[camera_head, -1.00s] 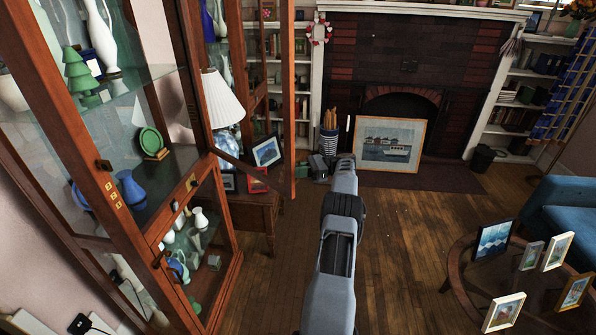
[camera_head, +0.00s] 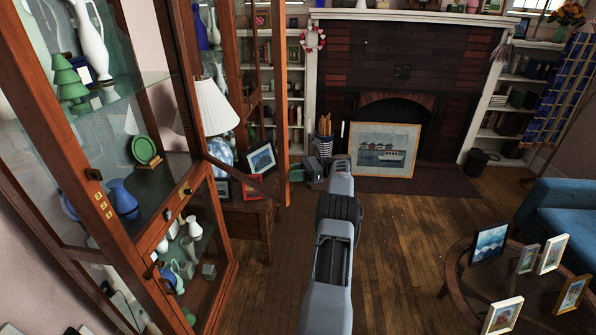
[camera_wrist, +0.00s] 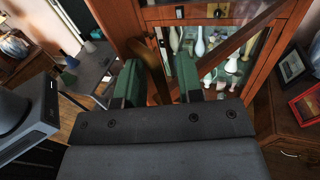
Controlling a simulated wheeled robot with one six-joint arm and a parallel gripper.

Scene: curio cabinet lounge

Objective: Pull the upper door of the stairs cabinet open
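The tall wooden glass-fronted cabinet (camera_head: 222,285) fills the left of the head view; whether it is the stairs cabinet is not marked. Its upper door (camera_head: 283,105) stands swung out, its free edge towards my arm. The lower glass door is shut; it also shows behind my gripper in the wrist view. My gripper (camera_wrist: 160,82) has two green-padded fingers, held apart. A wooden upright, apparently the door's free edge (camera_wrist: 150,65), lies between them, close to the left finger, with a gap towards the right one. In the head view my arm largely hides the gripper.
A side table (camera_head: 245,218) with a lamp and frames stands behind the open door. A low oval table (camera_head: 455,275) with several picture frames is at the right, by a blue sofa (camera_head: 560,215). Wooden floor (camera_head: 400,235) between is clear.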

